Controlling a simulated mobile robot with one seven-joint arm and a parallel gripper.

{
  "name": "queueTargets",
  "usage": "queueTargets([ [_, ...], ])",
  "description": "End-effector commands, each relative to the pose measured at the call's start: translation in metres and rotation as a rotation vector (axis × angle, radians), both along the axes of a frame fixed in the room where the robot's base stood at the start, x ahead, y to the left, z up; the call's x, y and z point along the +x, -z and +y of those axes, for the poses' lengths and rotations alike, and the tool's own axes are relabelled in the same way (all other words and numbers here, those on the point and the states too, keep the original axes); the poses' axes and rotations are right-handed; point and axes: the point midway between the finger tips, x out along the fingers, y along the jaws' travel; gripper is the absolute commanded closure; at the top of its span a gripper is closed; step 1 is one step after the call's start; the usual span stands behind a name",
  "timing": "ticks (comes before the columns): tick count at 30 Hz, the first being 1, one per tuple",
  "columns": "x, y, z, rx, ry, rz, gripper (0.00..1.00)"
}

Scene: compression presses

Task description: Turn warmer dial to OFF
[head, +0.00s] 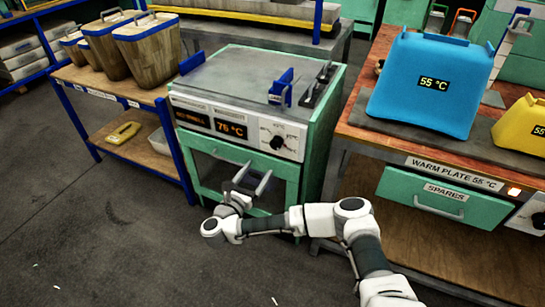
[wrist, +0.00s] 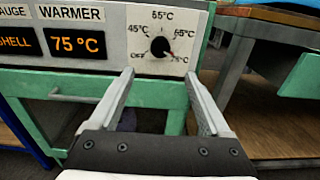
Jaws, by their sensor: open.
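The warmer dial (wrist: 160,47) is a round black knob on a white panel, marked OFF at lower left, then 45, 55, 65 and 75 °C clockwise. Its red-tipped pointer aims lower right, toward 75 °C. The dial (head: 277,143) also shows in the head view, at the right of the panel. The warmer display (wrist: 77,43) reads 75 °C in orange. My gripper (wrist: 159,76) is open and empty, its fingers pointing at the panel, one to each side below the dial. In the head view my gripper (head: 254,176) is in front of the green cabinet, lower than the dial.
The green cabinet (head: 316,160) has a grey top with a blue-handled lever (head: 281,87). Left is a wooden shelf table (head: 75,77) with several bins. Right is a warm plate bench (head: 380,148) with a blue 55 °C container (head: 432,85). The floor in front is clear.

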Motion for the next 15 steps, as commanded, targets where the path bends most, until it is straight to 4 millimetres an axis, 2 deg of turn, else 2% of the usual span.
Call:
queueTargets([
  [1,0.002,0.005,-0.001,0.001,0.0,-0.003,0.19],
  [6,0.007,0.004,-0.003,-0.002,-0.003,-0.005,0.19],
  [15,0.071,0.001,-0.028,-0.002,0.002,-0.005,0.19],
])
